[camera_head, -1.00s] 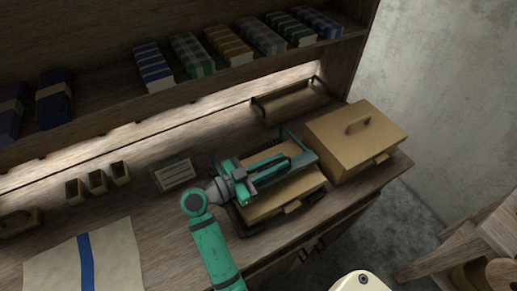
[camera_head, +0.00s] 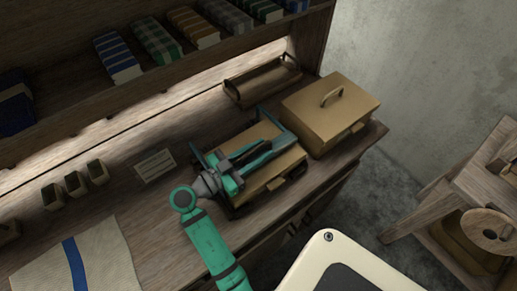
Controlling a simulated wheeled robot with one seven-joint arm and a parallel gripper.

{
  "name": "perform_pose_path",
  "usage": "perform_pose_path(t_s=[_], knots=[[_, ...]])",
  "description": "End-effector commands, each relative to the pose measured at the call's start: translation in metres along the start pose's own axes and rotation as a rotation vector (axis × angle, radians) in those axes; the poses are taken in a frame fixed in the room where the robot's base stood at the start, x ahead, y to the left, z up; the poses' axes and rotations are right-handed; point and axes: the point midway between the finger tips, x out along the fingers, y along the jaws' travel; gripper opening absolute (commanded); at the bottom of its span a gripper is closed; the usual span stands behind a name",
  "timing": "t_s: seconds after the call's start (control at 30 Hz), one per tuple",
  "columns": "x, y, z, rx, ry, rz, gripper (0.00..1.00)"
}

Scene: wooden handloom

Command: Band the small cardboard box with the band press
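The band press (camera_head: 281,133) stands on the wooden bench, a teal frame with a dark base. A small cardboard box (camera_head: 286,167) lies in it, flat and tan, with a tab at its front edge. My gripper (camera_head: 258,157) reaches over the box from the left, at the press's teal upper part. It covers much of the press and the box's top. The fingertips blend with the press parts, so I cannot tell whether they are open or shut on something.
A larger tan box with a handle (camera_head: 325,110) stands right of the press. A wooden tray (camera_head: 262,82) is behind. A small card (camera_head: 155,165), several small holders (camera_head: 76,184) and a striped cloth (camera_head: 95,262) lie left. Folded cloths (camera_head: 118,57) fill the shelf above. A wooden stand (camera_head: 450,200) is at right.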

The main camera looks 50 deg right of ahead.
Motion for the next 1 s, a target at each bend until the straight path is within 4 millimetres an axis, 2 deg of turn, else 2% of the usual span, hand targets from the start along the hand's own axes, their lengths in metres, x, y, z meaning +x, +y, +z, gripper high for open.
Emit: perform_pose_path(t_s=[0.23, 0.33, 0.7, 0.83, 1.0], knots=[[-0.003, -0.002, -0.001, 0.003, 0.001, -0.005, 0.3], [-0.011, -0.002, -0.002, 0.003, 0.002, -0.007, 0.3], [-0.077, -0.002, -0.001, 0.002, 0.0, -0.007, 0.3], [-0.095, -0.001, -0.001, 0.002, 0.001, -0.005, 0.3], [-0.107, -0.001, -0.001, 0.002, 0.0, -0.003, 0.3]])
